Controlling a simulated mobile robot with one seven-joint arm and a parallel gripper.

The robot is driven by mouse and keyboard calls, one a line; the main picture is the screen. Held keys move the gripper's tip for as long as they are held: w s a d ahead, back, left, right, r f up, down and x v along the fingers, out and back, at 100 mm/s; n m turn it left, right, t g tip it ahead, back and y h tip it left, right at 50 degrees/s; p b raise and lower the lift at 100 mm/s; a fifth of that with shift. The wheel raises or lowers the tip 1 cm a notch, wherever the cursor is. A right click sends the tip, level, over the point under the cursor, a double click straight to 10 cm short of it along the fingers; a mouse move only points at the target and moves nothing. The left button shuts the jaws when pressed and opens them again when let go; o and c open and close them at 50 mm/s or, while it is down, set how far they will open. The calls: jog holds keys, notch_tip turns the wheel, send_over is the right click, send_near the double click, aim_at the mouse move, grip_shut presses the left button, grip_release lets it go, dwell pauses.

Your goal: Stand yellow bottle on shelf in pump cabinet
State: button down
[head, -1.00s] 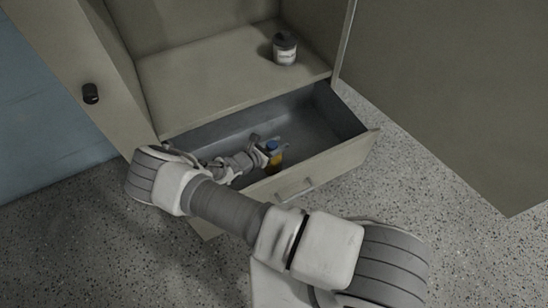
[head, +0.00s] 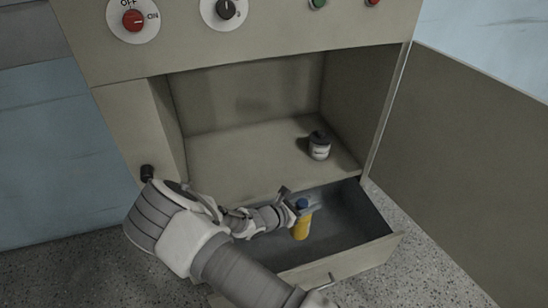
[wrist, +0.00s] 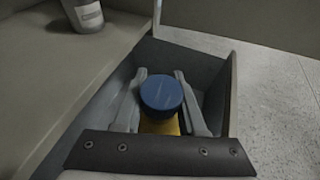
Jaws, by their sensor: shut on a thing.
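The yellow bottle (head: 302,228) with a blue cap stands roughly upright in the open drawer of the pump cabinet. In the wrist view its blue cap (wrist: 161,93) sits between my two fingers, with a bit of yellow body below. My gripper (head: 292,206) is shut on the yellow bottle near its top. The cabinet shelf (head: 235,160) lies just above and behind the drawer. Whether the bottle's base touches the drawer floor, I cannot tell.
A grey jar with a dark lid (head: 319,146) stands at the shelf's right side. The open drawer (head: 350,262) juts out below the shelf. The cabinet door (head: 460,170) is swung open at right. The shelf's left and middle are clear.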

jog(key=d+r+b, duration=0.2)
jog(key=r, duration=0.7)
jog(key=d+r+b, duration=0.1)
jog(key=d+r, duration=0.2)
jog(key=r, duration=0.6)
jog(key=w+a+n+t+y, duration=0.4)
jog(key=w+a+n+y, duration=0.5)
jog(key=w+a, duration=0.9)
jog(key=a+f+b, duration=0.2)
jog(key=a+f, duration=0.9)
jog(key=a, duration=0.2)
jog(key=shift+s+a, duration=0.35)
jog(key=shift+f, duration=0.15)
